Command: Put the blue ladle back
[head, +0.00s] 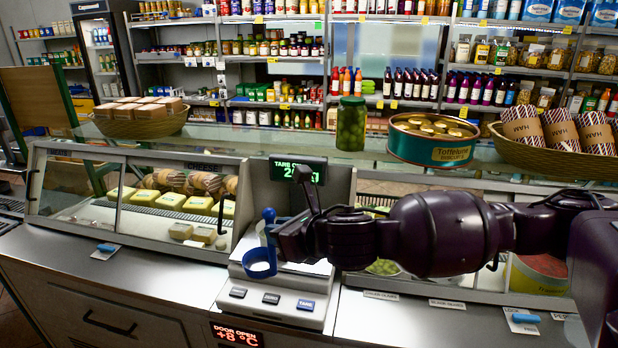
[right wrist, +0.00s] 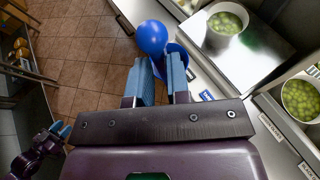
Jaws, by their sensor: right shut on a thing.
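The blue ladle shows in the head view as a round knob (head: 268,214) above an open loop or cup (head: 260,262), over the left side of the scale. In the right wrist view its round knob (right wrist: 152,37) is just beyond my fingers, with a curved blue part beside it. My right gripper (right wrist: 162,82) is shut on the ladle; the exact grip is partly hidden. In the head view the dark arm comes in from the right and covers part of the scale. My left gripper (right wrist: 62,132) is at the lower left of the right wrist view, too small to judge.
The scale (head: 275,290) stands on the counter. A white tub of olives (right wrist: 226,30) sits on a shiny surface; another tub (right wrist: 300,99) is at right. A green jar (head: 351,124), biscuit tin (head: 433,148) and baskets stand on the glass top. Cheese case (head: 70,200) is left.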

